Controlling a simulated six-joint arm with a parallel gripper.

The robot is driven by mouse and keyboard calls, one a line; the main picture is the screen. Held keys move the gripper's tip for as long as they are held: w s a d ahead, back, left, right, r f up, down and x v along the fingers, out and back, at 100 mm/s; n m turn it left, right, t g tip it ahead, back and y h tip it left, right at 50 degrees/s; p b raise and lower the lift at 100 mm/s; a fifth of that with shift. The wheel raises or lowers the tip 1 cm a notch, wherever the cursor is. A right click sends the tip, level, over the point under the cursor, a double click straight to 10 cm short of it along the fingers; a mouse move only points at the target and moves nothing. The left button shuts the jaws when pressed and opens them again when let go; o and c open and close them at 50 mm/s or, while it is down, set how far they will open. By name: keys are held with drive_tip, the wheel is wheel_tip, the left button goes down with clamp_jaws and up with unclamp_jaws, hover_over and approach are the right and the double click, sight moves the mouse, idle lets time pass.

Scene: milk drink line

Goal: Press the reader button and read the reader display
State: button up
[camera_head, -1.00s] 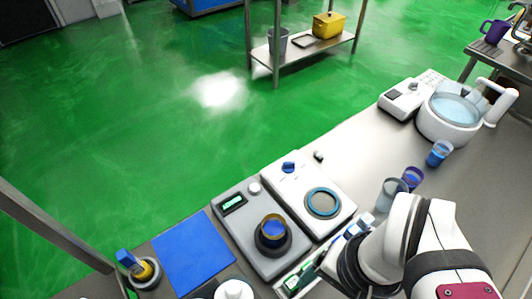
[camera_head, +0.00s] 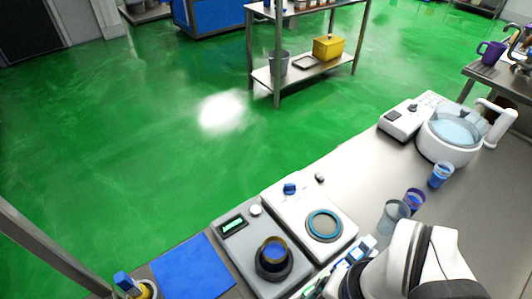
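The reader (camera_head: 226,247) is a grey box at the bottom centre of the head view. A dark round well on its top holds a small amber-rimmed cup with blue inside (camera_head: 274,250). Its small display (camera_head: 232,223) is lit pale green, with marks too small to read. A round white button (camera_head: 255,210) sits beside the display on the right. My gripper is not in view. My white arm shows at the lower right, clear of the button and display.
A white device with a blue ring (camera_head: 324,225) and blue knob stands right of the reader. A blue mat (camera_head: 194,268) lies to its left. Blue cups (camera_head: 440,174) and a clear beaker (camera_head: 396,216) stand near my arm. A water bath (camera_head: 452,135) is farther right.

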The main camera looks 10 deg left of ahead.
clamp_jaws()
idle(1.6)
